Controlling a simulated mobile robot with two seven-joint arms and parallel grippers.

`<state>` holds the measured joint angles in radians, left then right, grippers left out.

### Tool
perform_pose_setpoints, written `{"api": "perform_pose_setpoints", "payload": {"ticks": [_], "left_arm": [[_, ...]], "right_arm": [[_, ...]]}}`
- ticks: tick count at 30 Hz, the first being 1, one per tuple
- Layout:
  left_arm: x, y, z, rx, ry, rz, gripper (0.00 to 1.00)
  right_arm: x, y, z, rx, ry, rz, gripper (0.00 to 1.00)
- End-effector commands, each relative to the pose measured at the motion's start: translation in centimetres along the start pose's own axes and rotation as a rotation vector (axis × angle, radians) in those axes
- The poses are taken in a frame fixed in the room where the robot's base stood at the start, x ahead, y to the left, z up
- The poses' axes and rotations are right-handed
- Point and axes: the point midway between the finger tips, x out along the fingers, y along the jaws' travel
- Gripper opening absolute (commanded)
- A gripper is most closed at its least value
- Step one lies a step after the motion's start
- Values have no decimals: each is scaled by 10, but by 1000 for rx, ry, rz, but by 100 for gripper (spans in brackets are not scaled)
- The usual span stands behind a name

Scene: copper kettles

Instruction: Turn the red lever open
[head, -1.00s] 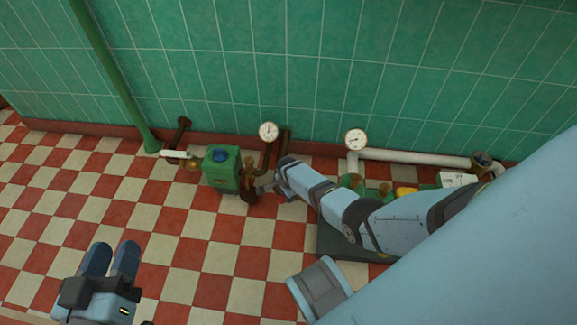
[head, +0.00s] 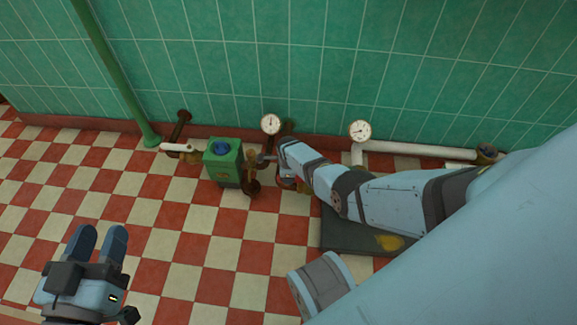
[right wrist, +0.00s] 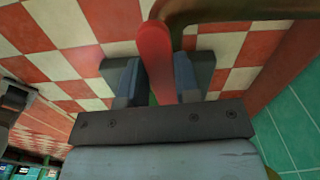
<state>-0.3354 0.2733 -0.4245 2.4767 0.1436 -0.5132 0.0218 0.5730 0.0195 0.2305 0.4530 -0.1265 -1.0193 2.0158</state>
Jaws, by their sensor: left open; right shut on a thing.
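The red lever (right wrist: 154,45) shows in the right wrist view, its rounded end at the top, beside a brown pipe (right wrist: 225,11). My right gripper (right wrist: 158,78) has a finger on each side of the lever and is shut on it. In the head view the lever is hidden by my right arm, which reaches to the pipework just right of the green box (head: 224,163). My left gripper (head: 98,245) is open and empty over the tiled floor at the lower left.
Two round gauges stand by the wall, one above the brown pipes (head: 270,124) and one on the white pipe (head: 360,131). A green pipe (head: 112,70) slants down at the left. A dark slab (head: 345,236) lies under my right arm. The floor at left is clear.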

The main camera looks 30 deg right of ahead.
Motion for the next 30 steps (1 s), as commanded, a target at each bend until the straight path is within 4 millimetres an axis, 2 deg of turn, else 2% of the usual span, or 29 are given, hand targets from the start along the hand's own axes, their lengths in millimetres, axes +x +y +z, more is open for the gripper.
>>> {"api": "perform_pose_setpoints", "payload": {"ticks": [9,23,24,26,27,30], "left_arm": [[0,0,-1,-5,1,-2,43],[-1,1,5,-15,-14,-5,43],[-1,1,5,-16,-14,-5,43],[-1,1,5,-15,-14,-5,43],[-1,1,5,-15,-14,-5,43],[-1,1,5,-15,-14,-5,43]], "right_arm": [[-1,-2,-2,88,2,-3,0],[-1,-3,-2,103,1,-5,0],[-1,-3,-2,103,1,-4,39],[-1,-3,-2,102,1,-4,53],[-1,-2,-2,102,1,-3,55],[-1,-1,-1,100,1,-2,55]]}}
